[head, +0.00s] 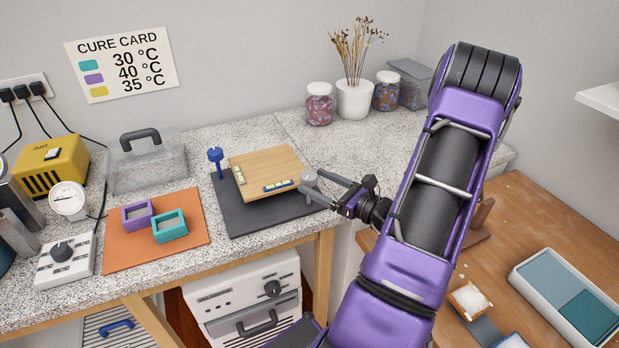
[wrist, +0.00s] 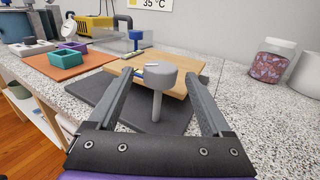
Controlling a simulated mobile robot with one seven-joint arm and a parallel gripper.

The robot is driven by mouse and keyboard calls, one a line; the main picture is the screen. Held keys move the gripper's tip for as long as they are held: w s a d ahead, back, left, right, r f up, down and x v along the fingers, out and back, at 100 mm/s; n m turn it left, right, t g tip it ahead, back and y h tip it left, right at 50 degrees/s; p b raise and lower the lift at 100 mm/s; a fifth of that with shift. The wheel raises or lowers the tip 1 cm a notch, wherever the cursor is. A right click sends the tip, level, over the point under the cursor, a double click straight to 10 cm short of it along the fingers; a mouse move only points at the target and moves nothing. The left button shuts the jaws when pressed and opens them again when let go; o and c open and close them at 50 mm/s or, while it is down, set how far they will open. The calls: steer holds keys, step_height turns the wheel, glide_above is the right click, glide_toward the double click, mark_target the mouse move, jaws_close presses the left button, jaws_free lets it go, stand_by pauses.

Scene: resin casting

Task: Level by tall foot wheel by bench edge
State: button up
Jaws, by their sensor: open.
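A wooden board (head: 268,163) stands over a dark mat (head: 262,219) on the speckled bench. Two spirit vials lie on it, one on its left edge (head: 240,175) and one along its front edge (head: 279,185). A grey foot wheel (wrist: 148,76) on a tall stem stands at the board's front corner by the bench edge; it also shows in the head view (head: 308,174). A blue foot wheel (head: 215,155) rises at the far left corner. My gripper (wrist: 156,78) is open, its fingers on either side of the grey wheel, with gaps visible. The bubbles are too small to read.
An orange mat (head: 150,254) with a purple frame (head: 138,214) and a teal frame (head: 170,226) lies left of the board. A clear box (head: 145,168) stands behind it. Jars (head: 319,104) and a white vase (head: 354,99) stand at the back.

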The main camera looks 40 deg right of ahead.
steer(key=shift+x, duration=1.4)
jaws_close()
